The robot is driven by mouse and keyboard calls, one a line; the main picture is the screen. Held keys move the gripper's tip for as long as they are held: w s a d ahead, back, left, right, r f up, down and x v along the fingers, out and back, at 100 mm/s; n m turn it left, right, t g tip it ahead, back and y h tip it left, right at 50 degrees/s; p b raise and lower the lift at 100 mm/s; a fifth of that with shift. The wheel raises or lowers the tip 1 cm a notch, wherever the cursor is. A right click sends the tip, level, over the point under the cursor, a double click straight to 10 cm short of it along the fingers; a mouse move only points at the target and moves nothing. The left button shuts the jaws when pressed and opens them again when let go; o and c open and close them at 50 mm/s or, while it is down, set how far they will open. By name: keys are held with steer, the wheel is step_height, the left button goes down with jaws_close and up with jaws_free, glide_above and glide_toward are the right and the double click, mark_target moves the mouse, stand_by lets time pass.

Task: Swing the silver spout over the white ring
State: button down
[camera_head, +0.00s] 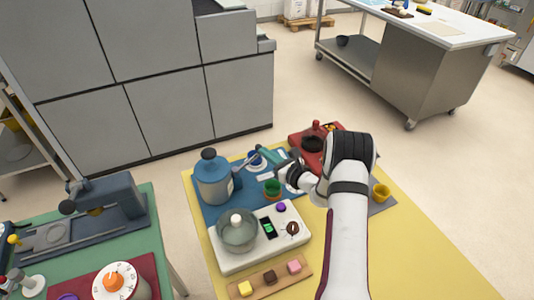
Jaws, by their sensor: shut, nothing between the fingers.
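A blue canister (214,183) with a dark knob on top stands at the left of the blue mat. A thin silver spout (245,162) appears to reach from its side toward the upper right. A small blue item with white around it (255,159) lies near the spout's far end; I cannot make out clearly whether this is the white ring, or whether the spout is over it. My gripper (281,170) is shut and empty, to the right of the spout. The wrist partly hides the mat there, and contact with the spout cannot be told.
A green cup (272,188) stands just below my gripper. A white board (222,262) with a glass pot (237,232) lies in front. A red tray (300,138) is behind, and a yellow cup (381,191) is right of my arm. The yellow table's right front is clear.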

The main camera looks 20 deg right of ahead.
steer(key=shift+w+a+n+y, duration=0.15)
steer(key=shift+w+n+y, duration=0.15)
steer(key=shift+w, duration=0.4)
steer(key=shift+w+a+n+y, duration=0.1)
steer(key=shift+w+n+y, duration=0.1)
steer(key=shift+w+y, duration=0.35)
steer(key=shift+w, duration=0.15)
